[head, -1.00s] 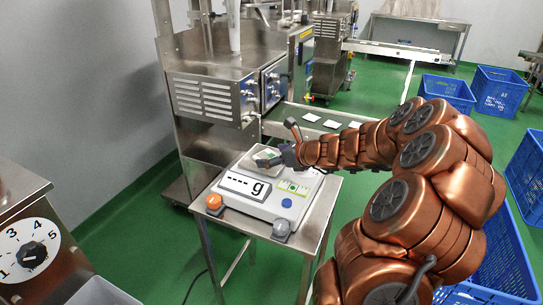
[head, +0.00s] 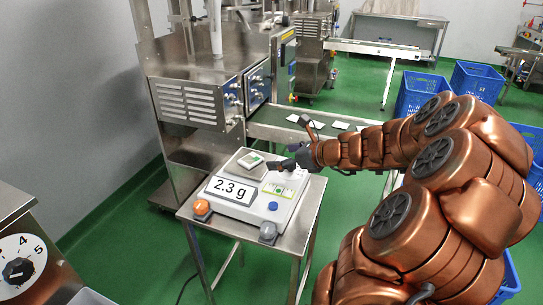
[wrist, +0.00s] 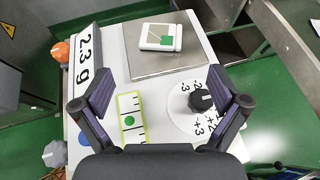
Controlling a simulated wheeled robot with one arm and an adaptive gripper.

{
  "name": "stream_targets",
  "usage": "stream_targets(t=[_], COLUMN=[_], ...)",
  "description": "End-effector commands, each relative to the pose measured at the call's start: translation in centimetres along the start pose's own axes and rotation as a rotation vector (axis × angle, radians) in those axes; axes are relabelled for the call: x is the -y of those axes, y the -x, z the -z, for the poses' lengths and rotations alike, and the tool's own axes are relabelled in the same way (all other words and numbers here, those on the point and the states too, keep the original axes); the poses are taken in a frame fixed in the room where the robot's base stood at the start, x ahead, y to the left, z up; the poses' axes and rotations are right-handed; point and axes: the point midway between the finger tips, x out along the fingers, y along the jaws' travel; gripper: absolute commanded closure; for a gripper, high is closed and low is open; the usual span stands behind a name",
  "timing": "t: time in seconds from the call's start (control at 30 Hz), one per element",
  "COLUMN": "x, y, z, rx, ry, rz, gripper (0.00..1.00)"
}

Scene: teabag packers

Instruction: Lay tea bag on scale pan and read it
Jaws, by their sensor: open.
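The tea bag (wrist: 161,37), white with a green square tag, lies flat on the steel scale pan (wrist: 165,66), near the pan's far edge in the wrist view. It also shows in the head view (head: 251,160). The white scale (head: 235,209) stands on a steel table, and its display (head: 230,189) reads 2.3 g. My gripper (wrist: 165,98) is open and empty over the scale, apart from the tea bag. A green-bordered level strip (wrist: 131,117) and a black knob on a numbered dial (wrist: 200,100) lie between and below the fingers.
A conveyor (head: 270,131) with several white bags runs behind. Blue crates (head: 480,78) stand at right. A steel machine (head: 195,95) rises behind left.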

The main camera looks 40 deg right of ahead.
Motion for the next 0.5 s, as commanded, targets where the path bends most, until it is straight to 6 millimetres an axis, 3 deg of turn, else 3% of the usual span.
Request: stream_targets(t=[0.2, 0.4, 0.5], x=[0.1, 0.0, -1.0], y=[1.6, 1.9, 1.4], z=[0.0, 0.1, -0.2], rx=[-0.001, -0.002, -0.01], ry=[-0.001, -0.001, 0.034], rz=[0.002, 0.0, -0.025], gripper=[0.02, 0.02, 0.02])
